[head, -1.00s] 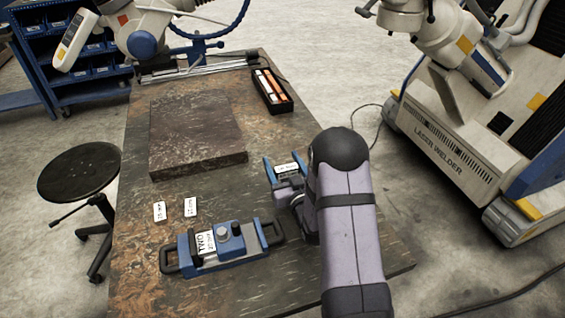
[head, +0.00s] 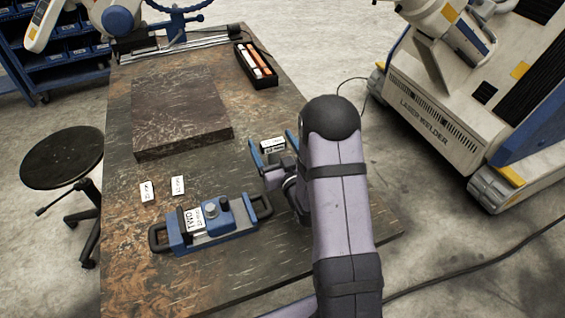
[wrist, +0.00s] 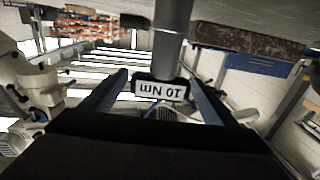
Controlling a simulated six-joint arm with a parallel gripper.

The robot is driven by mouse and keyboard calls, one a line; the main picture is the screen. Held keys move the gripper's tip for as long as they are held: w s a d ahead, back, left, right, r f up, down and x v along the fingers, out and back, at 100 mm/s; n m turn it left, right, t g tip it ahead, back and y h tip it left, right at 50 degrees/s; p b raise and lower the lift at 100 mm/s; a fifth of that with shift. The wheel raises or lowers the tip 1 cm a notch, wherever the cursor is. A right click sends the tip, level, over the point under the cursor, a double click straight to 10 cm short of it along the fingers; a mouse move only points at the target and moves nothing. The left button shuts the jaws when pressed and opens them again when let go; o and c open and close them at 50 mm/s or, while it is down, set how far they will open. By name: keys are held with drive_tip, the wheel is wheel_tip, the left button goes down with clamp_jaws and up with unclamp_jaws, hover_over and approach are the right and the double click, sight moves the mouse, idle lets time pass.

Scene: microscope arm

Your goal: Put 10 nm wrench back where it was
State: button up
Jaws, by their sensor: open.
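A black block with a white label (head: 272,146) lies between the fingers of my gripper (head: 270,138) in the head view. In the wrist view the label reads "10 Nm" (wrist: 161,89) upside down, between the two blue fingers of my gripper (wrist: 159,79). A grey cylinder (wrist: 174,30) meets the labelled block there. The fingers are open, with gaps visible beside the block. A separate wrench cannot be made out clearly. Two small labelled pieces (head: 147,192) (head: 178,185) lie on the table to the left; their text is too small to read.
A blue device with black handles (head: 212,223) lies on the table (head: 135,275) near my arm. A dark stone slab (head: 180,112) sits behind. A black tray (head: 257,72) with orange and white items is at the back right. A stool (head: 62,157) stands left.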

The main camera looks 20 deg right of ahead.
drive_tip(key=s, duration=0.7)
drive_tip(key=shift+s+r, duration=0.1)
drive_tip(key=shift+r, duration=0.05)
drive_tip(key=shift+s+p, duration=0.85)
drive_tip(key=shift+s, duration=0.05)
